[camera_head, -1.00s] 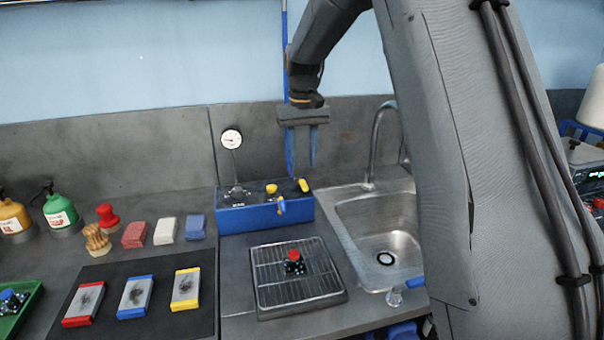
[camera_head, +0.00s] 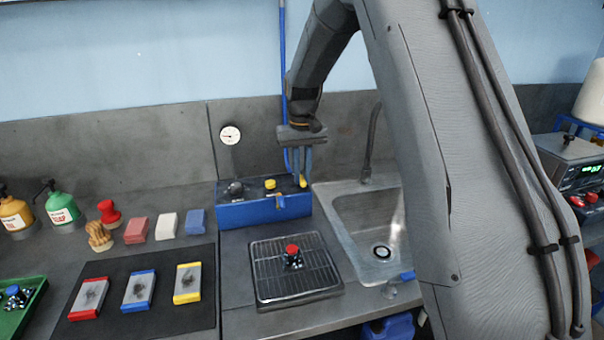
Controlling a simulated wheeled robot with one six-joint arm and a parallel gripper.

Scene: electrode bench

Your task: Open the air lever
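A blue box (camera_head: 262,211) with knobs and levers on its top stands at the back of the bench, left of the sink. A yellow lever (camera_head: 303,182) is at the box's right end, by the blue hose; I take it for the air lever.
A round gauge (camera_head: 230,134) is behind the box. The sink (camera_head: 345,222) with its tall faucet (camera_head: 371,150) is just right. A wire rack tray (camera_head: 262,273) with a red-topped piece (camera_head: 292,256) lies in front. Coloured blocks (camera_head: 166,224) stand to the left.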

